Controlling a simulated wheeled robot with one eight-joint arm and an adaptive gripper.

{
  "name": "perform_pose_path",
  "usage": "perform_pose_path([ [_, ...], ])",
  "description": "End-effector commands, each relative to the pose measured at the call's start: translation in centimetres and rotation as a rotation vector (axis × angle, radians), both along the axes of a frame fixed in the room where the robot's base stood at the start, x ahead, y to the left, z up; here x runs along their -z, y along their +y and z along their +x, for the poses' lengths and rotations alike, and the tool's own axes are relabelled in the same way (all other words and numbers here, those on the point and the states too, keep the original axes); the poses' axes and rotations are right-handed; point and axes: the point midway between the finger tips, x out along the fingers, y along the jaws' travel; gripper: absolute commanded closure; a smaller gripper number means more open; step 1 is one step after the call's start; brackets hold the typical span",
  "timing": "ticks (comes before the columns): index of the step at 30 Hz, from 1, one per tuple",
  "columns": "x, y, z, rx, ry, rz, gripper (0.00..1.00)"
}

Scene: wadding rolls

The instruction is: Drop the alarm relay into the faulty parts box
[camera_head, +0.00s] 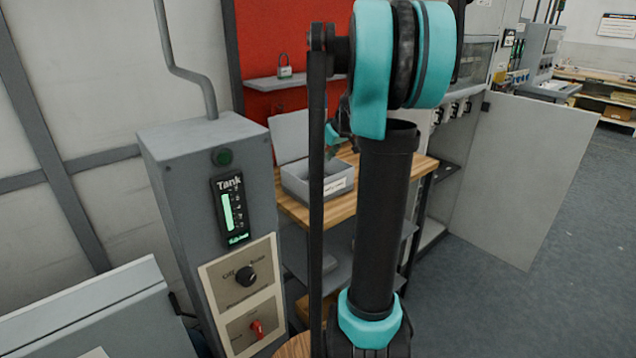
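A grey open box (305,187) with a white label on its front stands on a wooden-topped bench in the middle of the view. Its lid is raised at the back. The label is too small to read, so I cannot confirm it is the faulty parts box. My arm crosses in front and hides the right part of the box. A small dark and teal part of what seems to be my gripper (334,150) shows behind the arm, over the box. Its fingers are too small and covered to tell their state. I cannot make out the alarm relay.
The wooden bench top (418,168) has some bare room on the right. A grey tank control cabinet (190,165) stands close on the left. A padlock (285,66) sits on a shelf on the red board. An open cabinet door (530,170) juts out at right above grey floor.

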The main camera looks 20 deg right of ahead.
Motion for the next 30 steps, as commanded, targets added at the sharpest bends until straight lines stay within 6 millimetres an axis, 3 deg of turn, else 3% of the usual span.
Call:
perform_pose_path([
  [7,-1.0,-0.2,-0.6,0.001,0.0,0.0,0.46],
  [21,-8.3,-2.1,-5.0,0.002,0.0,0.0,0.46],
  [30,-10.1,-2.5,-6.0,0.0,0.0,0.0,0.46],
])
